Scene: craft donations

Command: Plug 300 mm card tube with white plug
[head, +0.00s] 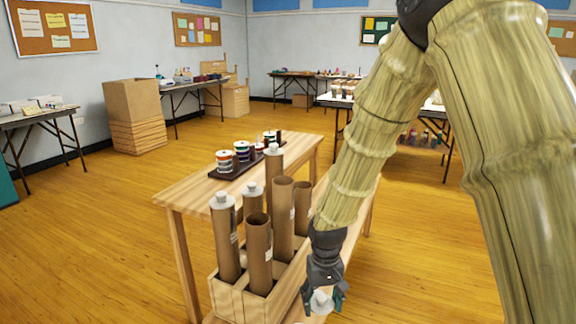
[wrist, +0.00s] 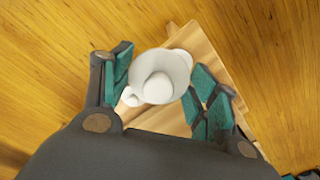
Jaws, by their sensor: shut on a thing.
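My gripper (head: 324,298) is shut on a white plug (wrist: 160,82), seen between the teal finger pads in the wrist view; it also shows in the head view (head: 321,302). The gripper points down, right of a wooden crate (head: 228,300) of upright brown card tubes. The open-topped tubes are a front one (head: 258,255), a taller one (head: 284,215) and a narrower one at right (head: 302,208). White plugs cap the front-left tube (head: 227,245), a tube behind it (head: 252,198) and a back tube (head: 273,168). I cannot tell which is 300 mm; the labels are unreadable.
The crate stands at the near end of a wooden bench (head: 185,193). A dark tray (head: 233,170) of several small tins lies behind it. Cardboard boxes (head: 135,110) and side tables (head: 48,116) stand farther off. Floor left of the bench is clear.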

